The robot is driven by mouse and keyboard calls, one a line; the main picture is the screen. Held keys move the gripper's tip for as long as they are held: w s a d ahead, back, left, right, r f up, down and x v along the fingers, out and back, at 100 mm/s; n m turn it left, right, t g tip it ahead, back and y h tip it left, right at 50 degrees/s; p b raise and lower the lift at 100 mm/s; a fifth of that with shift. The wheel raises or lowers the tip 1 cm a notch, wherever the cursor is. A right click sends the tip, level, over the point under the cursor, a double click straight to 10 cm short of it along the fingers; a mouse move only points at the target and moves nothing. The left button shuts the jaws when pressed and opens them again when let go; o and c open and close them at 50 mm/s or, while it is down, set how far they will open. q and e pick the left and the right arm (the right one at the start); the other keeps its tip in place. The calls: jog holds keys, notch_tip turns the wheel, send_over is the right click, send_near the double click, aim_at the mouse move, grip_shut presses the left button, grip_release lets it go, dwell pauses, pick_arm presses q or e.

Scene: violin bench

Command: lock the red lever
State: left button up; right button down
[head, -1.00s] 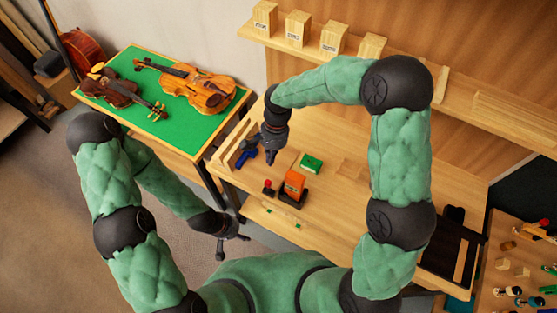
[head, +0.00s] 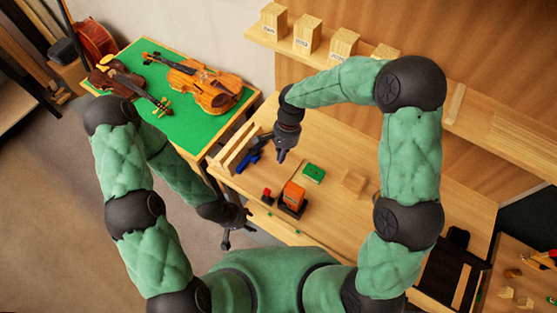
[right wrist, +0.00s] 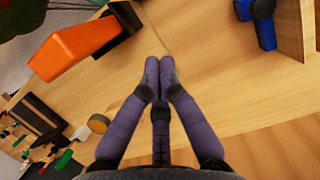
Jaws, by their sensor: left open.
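An orange-red lever-like block (head: 293,195) stands on a dark base on the wooden bench in the head view. It also shows in the right wrist view (right wrist: 75,50) at upper left, its end against a black part. A small red knob (head: 267,192) on a dark foot is just left of it; I cannot tell which piece is the task's lever. My right gripper (head: 280,158) hangs above the bench, up and left of the orange block and apart from it. In the right wrist view its fingertips (right wrist: 160,70) meet, with nothing between them. My left gripper (head: 230,238) is open and empty, off the bench's near-left edge.
A blue tool (head: 257,149) lies by a wooden rack (head: 237,143) close to my right gripper. A green block (head: 314,173) and wooden block (head: 353,182) lie on the bench. Violins rest on a green-topped table (head: 200,124). A shelf (head: 380,73) runs along the wall.

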aim_at(267, 195)
jog(key=s+a+f, duration=0.3)
jog(key=s+f, duration=0.2)
jog(key=f, duration=0.2)
jog(key=shift+a+f+p, duration=0.3)
jog(key=shift+f+p, duration=0.1)
jog(key=s+a+t+h+b, duration=0.4)
jog(key=s+t+h+b, duration=0.1)
jog(key=b, duration=2.2)
jog(key=s+t, duration=0.1)
jog(key=t, duration=0.1)
jog(key=shift+s+a+t+b, duration=0.15)
jog(key=shift+a+t+b, duration=0.15)
jog(key=shift+f, duration=0.2)
